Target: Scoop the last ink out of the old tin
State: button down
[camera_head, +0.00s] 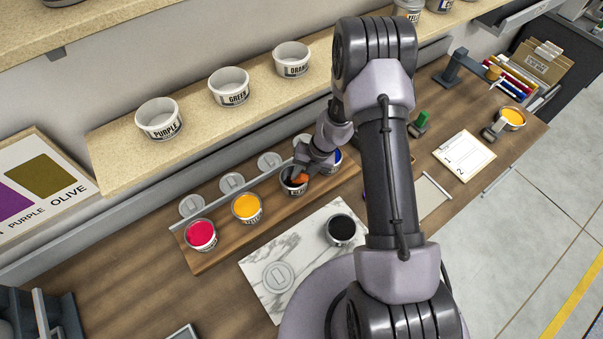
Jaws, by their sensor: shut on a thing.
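My gripper (299,171) is over the wooden rack, at a dark-looking tin (294,189) with a label too small to read surely. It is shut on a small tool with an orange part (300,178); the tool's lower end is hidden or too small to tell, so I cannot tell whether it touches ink. Another tin (341,230) with black ink stands open on the marble slab (262,256). Which tin is the old one is not clear from the picture.
Red (201,235) and yellow (247,208) ink tins stand in the rack, and a blue tin (334,158) is partly behind my arm. Lids (232,182) lie behind them. Purple, green and orange tubs (229,87) stand on the shelf. A numbered card (464,155) lies at right.

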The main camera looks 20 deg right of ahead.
jog(key=shift+f, duration=0.1)
dwell(0.3)
notch_tip(320, 180, up, 11)
jog(key=p, duration=1)
jog(key=shift+f, duration=0.1)
